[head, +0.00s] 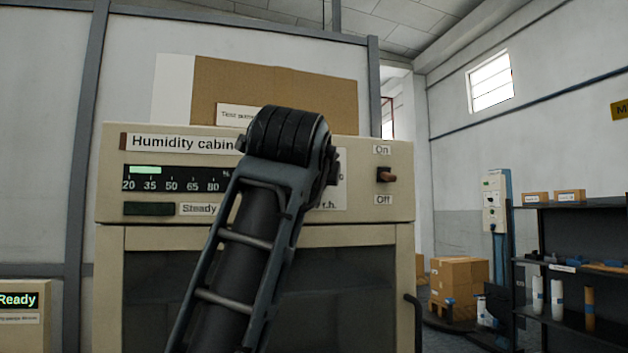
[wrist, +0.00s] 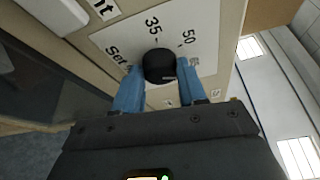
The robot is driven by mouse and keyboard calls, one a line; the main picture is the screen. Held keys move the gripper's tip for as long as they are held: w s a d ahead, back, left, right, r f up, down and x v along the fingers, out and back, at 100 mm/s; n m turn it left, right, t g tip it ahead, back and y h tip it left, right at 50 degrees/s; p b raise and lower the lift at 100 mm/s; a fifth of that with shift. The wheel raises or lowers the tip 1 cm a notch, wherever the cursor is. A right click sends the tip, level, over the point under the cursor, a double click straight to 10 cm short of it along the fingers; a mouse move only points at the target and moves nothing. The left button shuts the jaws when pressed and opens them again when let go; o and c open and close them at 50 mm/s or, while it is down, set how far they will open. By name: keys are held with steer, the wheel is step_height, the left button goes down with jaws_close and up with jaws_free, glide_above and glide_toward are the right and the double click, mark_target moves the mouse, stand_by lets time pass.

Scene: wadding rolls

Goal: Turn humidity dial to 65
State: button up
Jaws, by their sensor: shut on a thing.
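The humidity cabinet (head: 365,235) stands in front of me, with its dial hidden behind my arm in the head view. In the wrist view the black round dial (wrist: 158,62) sits on a white scale plate (wrist: 118,38), with 35 and 50 readable above it. My gripper (wrist: 158,73) has its two blue fingers on either side of the dial, shut on it. A faint light mark shows on the dial's lower right; I cannot tell its setting.
The steady lamp (head: 149,209) is dark. A brown On/Off switch (head: 386,175) sits at the cabinet's right; its position is unclear. A "Ready" box (head: 18,318) stands at lower left. A dark shelf (head: 570,265) and cardboard boxes (head: 458,277) are at the right.

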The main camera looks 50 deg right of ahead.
steer(key=shift+d+f, duration=0.1)
steer(key=o, duration=1)
steer(key=shift+o, duration=0.2)
steer(key=v, duration=0.8)
steer(key=shift+w, duration=0.1)
